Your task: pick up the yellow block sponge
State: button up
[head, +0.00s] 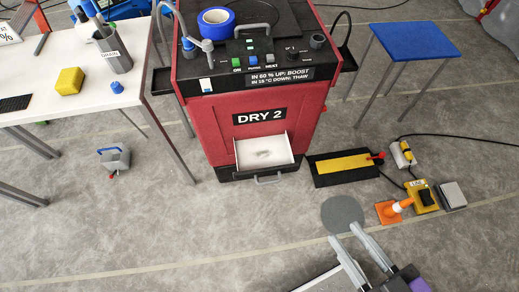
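The yellow block sponge (69,80) lies on the white table (35,113) at the upper left of the head view. It is a small bright yellow block, left of a grey cup marked DRAIN and in full view. My gripper (344,232) is at the bottom right of centre, low in the picture and far from the sponge.
The red DRY 2 machine (220,120) stands between table and blue stool (412,40), its white tray (264,150) showing at the front.

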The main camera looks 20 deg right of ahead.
aim_at(70, 80)
jog(key=u, duration=0.3)
jog(key=i+j+u, duration=0.3)
jog(key=i+u, duration=0.35)
jog(key=i+j+u, duration=0.1)
jog(key=i, duration=0.8)
jog(key=i+j+u, duration=0.1)
jog(key=i, duration=0.85)
jog(key=j, duration=0.1)
